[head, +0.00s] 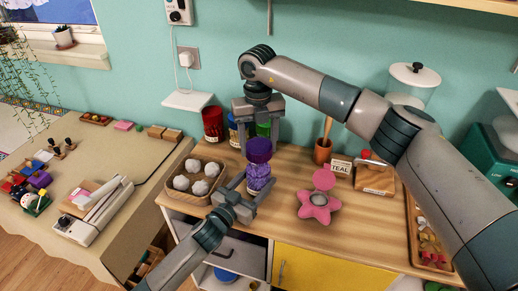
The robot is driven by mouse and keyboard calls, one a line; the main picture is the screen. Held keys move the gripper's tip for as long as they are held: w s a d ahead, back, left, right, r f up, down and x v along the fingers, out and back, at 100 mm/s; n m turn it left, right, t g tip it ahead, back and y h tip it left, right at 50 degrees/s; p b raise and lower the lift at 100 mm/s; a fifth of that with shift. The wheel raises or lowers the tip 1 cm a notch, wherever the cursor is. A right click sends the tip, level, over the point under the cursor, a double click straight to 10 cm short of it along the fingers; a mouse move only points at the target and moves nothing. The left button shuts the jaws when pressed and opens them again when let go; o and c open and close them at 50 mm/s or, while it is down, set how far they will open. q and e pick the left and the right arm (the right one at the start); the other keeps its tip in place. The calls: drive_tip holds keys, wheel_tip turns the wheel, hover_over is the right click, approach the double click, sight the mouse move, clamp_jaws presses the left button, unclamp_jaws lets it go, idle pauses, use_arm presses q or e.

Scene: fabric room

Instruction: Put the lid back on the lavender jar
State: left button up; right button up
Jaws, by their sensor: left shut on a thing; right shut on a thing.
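The lavender jar (259,179) stands upright near the front edge of the wooden counter, with purple contents showing through its side. My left gripper (249,197) comes in from the lower left and is shut on the jar, low on its body. The dark purple lid (258,150) is directly over the jar's mouth. My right gripper (258,143) points down from above and is shut on the lid. I cannot tell whether the lid touches the jar's rim.
A basket of pale balls (172,196) is left of the jar. Red (213,124), blue (234,132) and green (264,129) jars stand behind. A pink star-shaped object (314,211), a TEAL card (341,167) and a terracotta pot (322,151) are to the right.

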drive_tip(key=shift+a+f, duration=0.1)
drive_tip(key=shift+f, duration=1.05)
use_arm(q)
drive_tip(key=shift+f, duration=0.1)
use_arm(e)
drive_tip(key=shift+f, duration=0.9)
drive_tip(key=shift+f, duration=0.55)
